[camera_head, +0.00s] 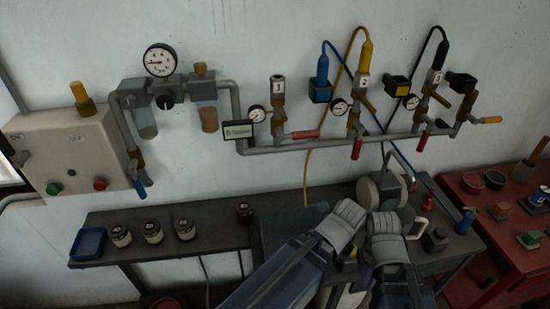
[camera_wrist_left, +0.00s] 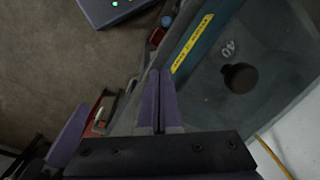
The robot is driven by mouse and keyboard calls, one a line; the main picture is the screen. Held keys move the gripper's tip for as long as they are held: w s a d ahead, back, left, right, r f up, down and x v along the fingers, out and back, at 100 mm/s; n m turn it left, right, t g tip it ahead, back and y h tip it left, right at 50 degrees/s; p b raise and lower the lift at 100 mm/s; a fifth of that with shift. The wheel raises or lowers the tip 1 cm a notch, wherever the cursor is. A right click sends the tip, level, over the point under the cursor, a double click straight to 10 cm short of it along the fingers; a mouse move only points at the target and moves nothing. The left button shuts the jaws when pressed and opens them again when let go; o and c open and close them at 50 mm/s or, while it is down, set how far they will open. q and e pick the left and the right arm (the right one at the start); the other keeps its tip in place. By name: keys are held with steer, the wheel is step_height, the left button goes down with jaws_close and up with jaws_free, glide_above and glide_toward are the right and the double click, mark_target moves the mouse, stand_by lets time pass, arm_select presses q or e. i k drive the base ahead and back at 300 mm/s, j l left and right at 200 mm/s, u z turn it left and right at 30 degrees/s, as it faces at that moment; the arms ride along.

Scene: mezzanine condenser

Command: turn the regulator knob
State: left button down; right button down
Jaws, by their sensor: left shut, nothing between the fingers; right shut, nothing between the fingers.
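The regulator knob (camera_head: 167,98) is a dark round knob on the wall pipework, just below a round white gauge (camera_head: 160,60) and between two filter bowls. My left gripper (camera_wrist_left: 160,98) shows its purple fingers closed together and empty in the left wrist view. In the head view my left arm reaches up from the bottom, its fingertips hard to make out. My right gripper (camera_head: 386,224) is beside it, low over the right end of the bench, shut and holding nothing visible. Both are far right of and below the knob, not touching it.
A grey control box (camera_head: 70,155) hangs left of the filters. Valves, hoses and a small green sign (camera_head: 238,130) line the pipe to the right. Jars and a blue tray (camera_head: 88,243) stand on the dark bench. A red table (camera_head: 475,190) stands at right.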

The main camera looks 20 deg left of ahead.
mark_target(166, 99)
steer(key=k, duration=0.5)
steer(key=u, duration=1.45)
steer(key=i+l+u, duration=0.1)
steer(key=i+l, duration=0.2)
steer(key=l, duration=0.25)
steer(key=i+u, duration=0.05)
